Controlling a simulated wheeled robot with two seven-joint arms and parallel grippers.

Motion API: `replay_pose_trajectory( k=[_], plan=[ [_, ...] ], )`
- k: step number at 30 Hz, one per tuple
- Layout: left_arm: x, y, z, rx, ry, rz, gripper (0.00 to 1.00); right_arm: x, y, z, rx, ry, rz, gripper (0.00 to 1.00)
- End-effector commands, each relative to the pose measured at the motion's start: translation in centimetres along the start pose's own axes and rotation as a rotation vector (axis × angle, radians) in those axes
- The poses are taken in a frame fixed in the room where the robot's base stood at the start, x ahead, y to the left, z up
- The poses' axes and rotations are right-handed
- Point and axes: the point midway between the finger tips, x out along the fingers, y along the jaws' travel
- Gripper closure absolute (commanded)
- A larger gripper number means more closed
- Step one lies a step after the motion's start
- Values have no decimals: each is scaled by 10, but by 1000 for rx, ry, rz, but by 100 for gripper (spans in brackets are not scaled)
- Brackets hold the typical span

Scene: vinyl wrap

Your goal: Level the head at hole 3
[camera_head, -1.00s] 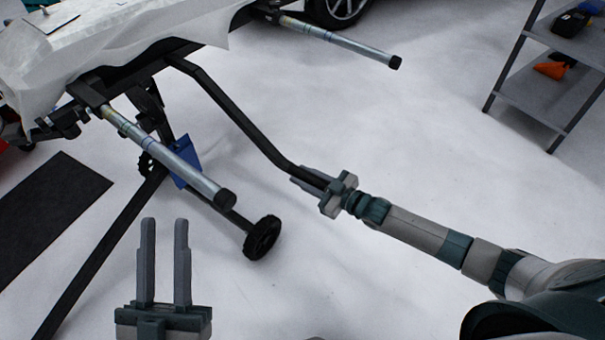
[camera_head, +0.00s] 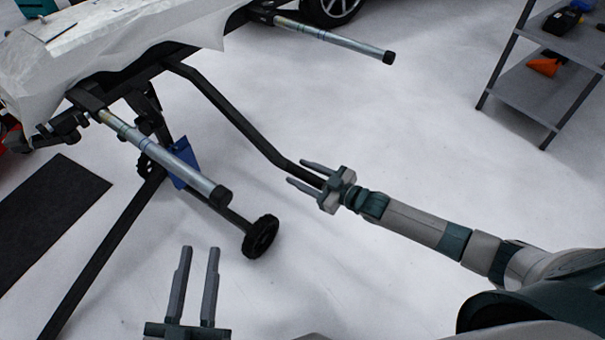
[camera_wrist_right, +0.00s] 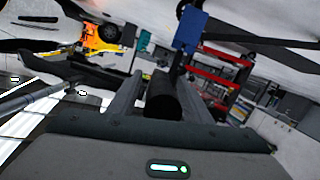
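The stand's head (camera_head: 88,97) carries a panel under a crumpled white sheet (camera_head: 120,45). A bent black handle bar (camera_head: 232,112) runs from beneath the head down to the right. My right gripper (camera_head: 296,172) is open around the bar's lower end, one finger on each side. My left gripper (camera_head: 198,249) is open and empty at the bottom, apart from the stand. I cannot make out hole 3 or any hole numbers.
Two silver tubes with black caps, a near one (camera_head: 165,155) and a far one (camera_head: 335,40), stick out from the stand. A wheel (camera_head: 261,236) and dark leg (camera_head: 105,250) are below. A grey shelf (camera_head: 540,95) stands at right. Pale floor between is clear.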

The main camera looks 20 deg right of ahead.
Motion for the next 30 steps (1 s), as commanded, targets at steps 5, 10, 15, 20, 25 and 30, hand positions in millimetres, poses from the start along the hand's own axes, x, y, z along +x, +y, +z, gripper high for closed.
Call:
replay_pose_trajectory(
  k=[5, 10, 15, 20, 25, 30],
  plan=[
    [0, 0, -1, 0, 2, 0, 69, -1, 0, 1, 2, -2, 0, 55],
    [1, -1, 2, -2, -17, -1, 69, -8, 0, 1, 3, -4, 0, 55],
    [0, -5, 15, -3, -92, -9, 69, -26, -1, 1, 3, -5, -1, 55],
    [-1, -10, 30, -8, -179, -17, 69, -52, -1, 1, 3, -5, -1, 55],
    [-5, -16, 48, -14, -280, -27, 69, -85, 0, 1, 2, -5, 0, 55],
    [-11, -20, 63, -22, -373, -36, 69, -115, 0, 1, 1, -5, -1, 55]
  ],
)
